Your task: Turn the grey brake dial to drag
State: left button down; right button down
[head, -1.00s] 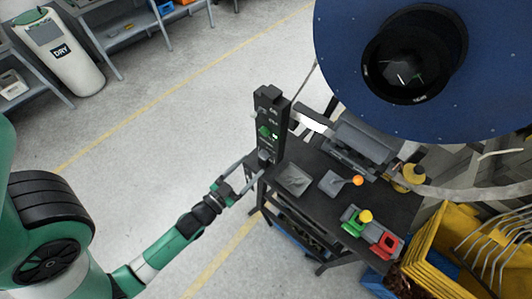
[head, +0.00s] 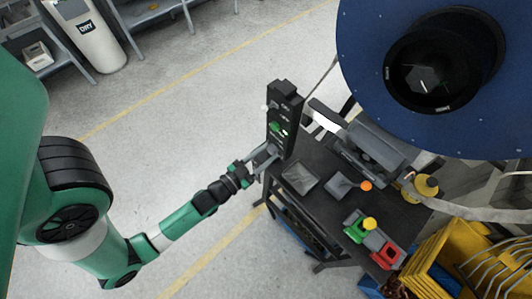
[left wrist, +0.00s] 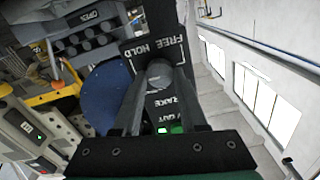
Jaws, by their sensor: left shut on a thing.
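The grey brake dial (left wrist: 159,74) sits on a black control post (head: 285,118) at the back left corner of the dark bench. In the left wrist view the words FREE and HOLD show above the dial and BRAKE below it. No drag mark can be read; the fingers cover part of the panel. My left gripper (head: 269,152) reaches the lower face of the post. In the left wrist view its fingers (left wrist: 158,88) stand on both sides of the dial, shut on it. The dial's pointer direction cannot be told. My right gripper is not in view.
A green lit button (head: 277,127) is on the post near the dial. The bench (head: 325,208) carries a shallow tray (head: 299,178), an orange-knobbed lever (head: 366,186) and coloured buttons (head: 369,224). A large blue reel (head: 366,75) hangs behind. Floor left of the post is clear.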

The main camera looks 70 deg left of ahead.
pick_arm(q)
jog(key=shift+n, duration=0.4)
jog(key=n+p, duration=0.2)
jog(key=shift+r+n, duration=0.15)
jog(key=shift+n, duration=0.25)
jog(key=n+p, duration=0.1)
jog(key=n, duration=0.3)
jog(key=shift+a+p, duration=0.1)
jog(key=shift+p, duration=0.25)
jog(key=n+p, duration=0.1)
jog(key=n, duration=0.4)
jog(key=shift+n, duration=0.4)
jog(key=shift+f+n+p, duration=0.15)
jog(key=shift+n+p, duration=0.15)
jog(key=shift+n, duration=0.8)
jog(key=shift+f+n+p, duration=0.1)
jog(key=shift+n+p, duration=0.2)
jog(key=shift+n, duration=0.8)
jog(key=shift+c, duration=2.2)
grip_release()
